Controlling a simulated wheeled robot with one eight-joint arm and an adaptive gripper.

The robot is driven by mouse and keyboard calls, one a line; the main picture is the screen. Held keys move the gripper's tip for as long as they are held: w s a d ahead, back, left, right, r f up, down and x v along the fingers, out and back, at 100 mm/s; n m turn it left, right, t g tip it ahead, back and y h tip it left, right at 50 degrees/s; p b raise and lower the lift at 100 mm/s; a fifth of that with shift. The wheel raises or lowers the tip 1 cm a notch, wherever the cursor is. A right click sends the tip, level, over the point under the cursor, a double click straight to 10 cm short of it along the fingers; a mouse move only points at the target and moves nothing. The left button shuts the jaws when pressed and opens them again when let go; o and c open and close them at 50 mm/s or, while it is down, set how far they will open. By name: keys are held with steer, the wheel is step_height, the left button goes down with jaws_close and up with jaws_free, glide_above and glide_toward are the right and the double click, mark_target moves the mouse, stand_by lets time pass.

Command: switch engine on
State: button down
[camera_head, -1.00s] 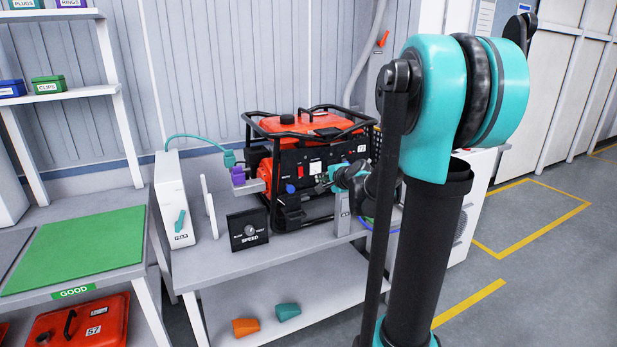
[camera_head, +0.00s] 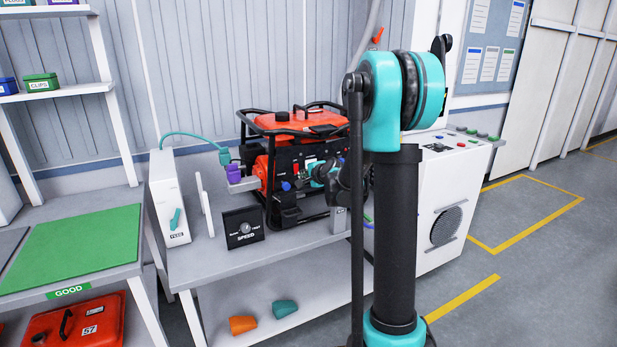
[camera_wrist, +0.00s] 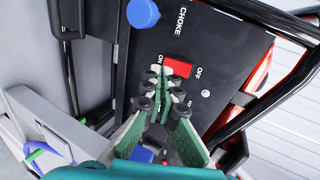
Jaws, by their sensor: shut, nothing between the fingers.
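The engine is an orange generator in a black tube frame (camera_head: 305,125), standing on the grey bench. Its dark front panel (camera_wrist: 215,45) fills the middle of the wrist view. A red rocker switch (camera_wrist: 178,66) sits there between the labels ON and OFF; the fingertips hide part of it. My gripper (camera_wrist: 160,78) is shut and empty, its tips at or just in front of the switch. I cannot tell whether they touch it, or which way the rocker is tipped. A blue CHOKE knob (camera_wrist: 143,13) is above the switch. In the head view my gripper (camera_head: 306,171) is at the panel.
A black SPEED dial box (camera_head: 244,227) and a white FEED box (camera_head: 170,200) stand left of the engine. A purple connector (camera_head: 233,173) is beside it. Black frame tubes (camera_wrist: 285,95) run close to the gripper. A white control cabinet (camera_head: 432,195) stands to the right.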

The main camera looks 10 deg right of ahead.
mark_target(297, 169)
steer(key=shift+w+a+f, duration=0.1)
steer(key=shift+w+a, duration=0.1)
steer(key=shift+w, duration=0.4)
steer(key=shift+w+a+f, duration=0.1)
steer(key=shift+w+a, duration=0.1)
steer(key=shift+w, duration=0.4)
steer(key=shift+w+a+f, duration=0.1)
steer(key=shift+w+f, duration=0.05)
steer(key=shift+w, duration=0.2)
steer(key=shift+r, duration=0.85)
